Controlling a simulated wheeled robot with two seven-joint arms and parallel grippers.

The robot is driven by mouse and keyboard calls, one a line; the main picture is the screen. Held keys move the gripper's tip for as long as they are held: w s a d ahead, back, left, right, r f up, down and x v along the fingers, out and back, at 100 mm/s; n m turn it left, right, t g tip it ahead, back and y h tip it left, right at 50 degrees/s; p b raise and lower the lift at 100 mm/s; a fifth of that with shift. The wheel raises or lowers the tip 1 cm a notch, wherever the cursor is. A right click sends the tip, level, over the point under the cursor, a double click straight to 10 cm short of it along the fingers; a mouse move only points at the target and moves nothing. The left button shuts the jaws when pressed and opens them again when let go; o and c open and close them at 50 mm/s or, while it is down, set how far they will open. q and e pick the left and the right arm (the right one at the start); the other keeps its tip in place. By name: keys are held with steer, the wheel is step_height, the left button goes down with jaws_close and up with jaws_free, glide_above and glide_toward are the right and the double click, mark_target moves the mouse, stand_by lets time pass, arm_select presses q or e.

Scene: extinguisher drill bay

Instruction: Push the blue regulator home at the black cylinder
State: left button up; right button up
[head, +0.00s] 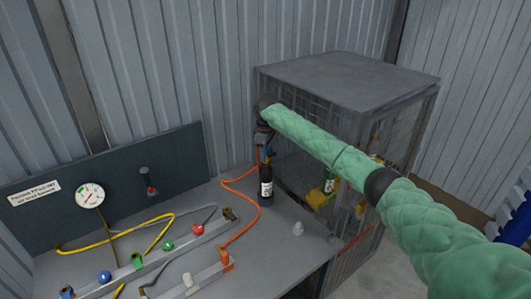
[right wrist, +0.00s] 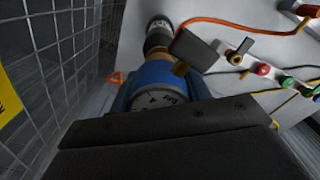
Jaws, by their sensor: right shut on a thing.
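The black cylinder (head: 266,188), with a white label, stands upright on the grey bench by the wire cage. It also shows at the top of the right wrist view (right wrist: 158,38). My right gripper (head: 264,138) is above the cylinder's top, shut on the blue regulator (right wrist: 155,78). In the head view only a little blue of the regulator (head: 268,152) shows under the gripper. The regulator is in line with the cylinder's neck; whether it is fully seated is hidden. My left gripper is out of view.
A grey wire cage (head: 340,72) stands right behind the cylinder, with a green bottle (head: 330,180) inside. An orange hose (head: 250,222) loops left of the cylinder. Rails with coloured knobs (head: 168,245) and yellow hoses fill the bench's left. A small white piece (head: 298,229) sits at right.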

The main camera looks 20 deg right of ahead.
steer(key=shift+f, duration=0.7)
stand_by(0.4)
steer(key=o, duration=1.1)
